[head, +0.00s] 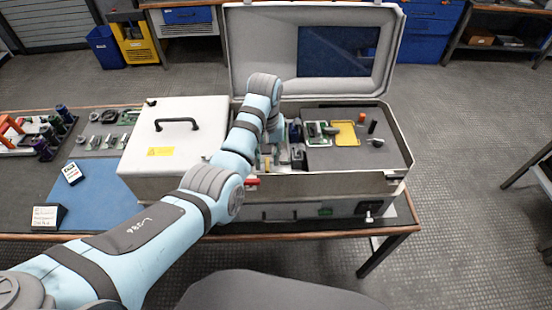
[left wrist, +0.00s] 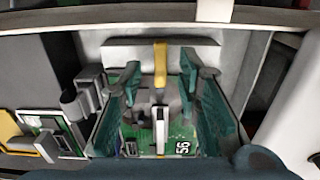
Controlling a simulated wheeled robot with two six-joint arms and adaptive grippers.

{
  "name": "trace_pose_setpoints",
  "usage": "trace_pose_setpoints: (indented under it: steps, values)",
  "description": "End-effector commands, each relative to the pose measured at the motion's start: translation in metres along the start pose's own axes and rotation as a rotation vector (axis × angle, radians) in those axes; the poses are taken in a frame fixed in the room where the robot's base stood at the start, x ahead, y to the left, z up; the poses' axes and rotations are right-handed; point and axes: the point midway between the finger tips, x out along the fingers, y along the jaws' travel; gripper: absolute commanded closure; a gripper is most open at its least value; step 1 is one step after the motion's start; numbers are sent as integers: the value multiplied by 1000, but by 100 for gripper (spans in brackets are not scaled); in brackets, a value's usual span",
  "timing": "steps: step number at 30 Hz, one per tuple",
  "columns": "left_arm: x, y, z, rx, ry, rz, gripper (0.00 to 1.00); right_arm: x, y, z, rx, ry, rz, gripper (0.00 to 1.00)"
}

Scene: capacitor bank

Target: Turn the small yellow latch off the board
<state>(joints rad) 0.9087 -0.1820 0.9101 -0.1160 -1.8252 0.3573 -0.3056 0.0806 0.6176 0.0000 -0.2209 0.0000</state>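The small yellow latch (left wrist: 160,66) stands upright near the middle of the left wrist view, at the far side of a green board (left wrist: 176,143) marked "56". My left gripper (left wrist: 160,82) is open, with its dark teal fingers apart on either side of the latch. Gaps show between the latch and both fingers. In the head view my left arm reaches into the open case, and the arm hides most of the gripper and the board. I cannot make out the latch there. My right gripper is in neither view.
The open case (head: 400,178) has a raised lid (head: 262,45) behind. A foam insert (head: 345,157) holds a yellow-framed piece (head: 344,133) and small parts. A white box lid with a handle (head: 176,122) is left of my arm. A blue mat (head: 105,192) lies further left.

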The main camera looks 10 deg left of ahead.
Motion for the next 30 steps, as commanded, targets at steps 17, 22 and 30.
trace_pose_setpoints:
  steps: [17,22,30]
  values:
    - [12,-4,1,-8,-1,1,96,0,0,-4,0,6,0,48]
    - [11,-4,0,-8,0,1,100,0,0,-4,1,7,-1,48]
    - [11,-4,0,-42,2,1,100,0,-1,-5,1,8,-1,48]
